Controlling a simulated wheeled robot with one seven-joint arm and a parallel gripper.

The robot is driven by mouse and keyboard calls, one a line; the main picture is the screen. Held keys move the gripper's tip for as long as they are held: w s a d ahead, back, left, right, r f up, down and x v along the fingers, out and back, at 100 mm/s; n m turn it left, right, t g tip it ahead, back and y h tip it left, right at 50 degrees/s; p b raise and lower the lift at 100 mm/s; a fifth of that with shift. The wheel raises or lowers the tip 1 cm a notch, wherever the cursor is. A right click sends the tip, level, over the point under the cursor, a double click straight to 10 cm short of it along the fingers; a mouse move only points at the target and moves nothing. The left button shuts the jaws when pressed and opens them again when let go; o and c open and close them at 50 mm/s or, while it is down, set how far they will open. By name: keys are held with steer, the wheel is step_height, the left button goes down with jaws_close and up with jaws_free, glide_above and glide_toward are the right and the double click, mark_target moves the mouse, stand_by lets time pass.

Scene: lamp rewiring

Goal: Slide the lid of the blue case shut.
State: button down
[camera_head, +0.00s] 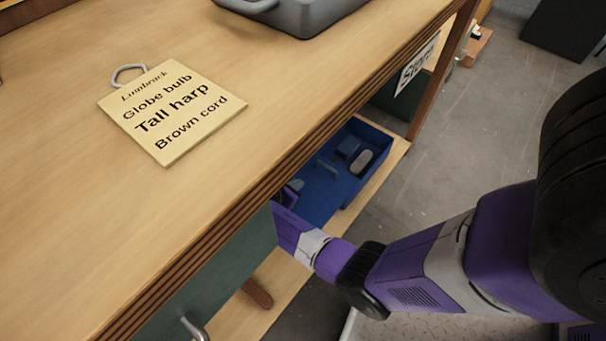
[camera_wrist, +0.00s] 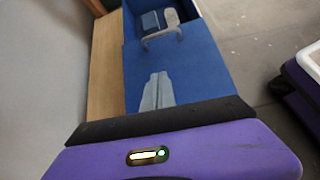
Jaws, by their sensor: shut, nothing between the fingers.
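The blue case (camera_head: 382,137) sits on the low shelf under the workbench, partly hidden by the bench top. Its blue lid (camera_wrist: 190,72) covers the near part in the wrist view. The far end is open, with a blue block (camera_wrist: 152,20) and a pale rounded item (camera_wrist: 171,17) inside. A grey handle (camera_wrist: 162,36) stands at the lid's far edge. My gripper (camera_wrist: 158,76) is shut and empty over the lid, short of the handle; I cannot tell whether it touches. In the head view the bench hides its fingertips.
The wooden shelf (camera_head: 385,170) runs beside the case. The bench edge (camera_head: 300,130) overhangs it. A green drawer front (camera_head: 215,275) with a metal handle is nearby left. A yellow card (camera_head: 172,112) and a grey tray (camera_head: 300,15) lie on the bench.

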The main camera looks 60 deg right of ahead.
steer(key=shift+s+r+n+g, duration=0.15)
steer(key=shift+s+n+g, duration=0.15)
steer(key=shift+s, duration=0.3)
steer(key=b, duration=0.6)
glide_toward(321, 178)
steer(key=x, duration=0.4)
steer(key=shift+f, duration=0.2)
steer(key=d, duration=0.3)
steer(key=shift+s+d+r+b, duration=0.15)
steer(key=shift+s+r+b, duration=0.15)
steer(key=shift+s, duration=0.05)
steer(key=shift+s+d+r, duration=0.15)
steer(key=shift+d+r, duration=0.1)
steer(key=shift+d, duration=0.2)
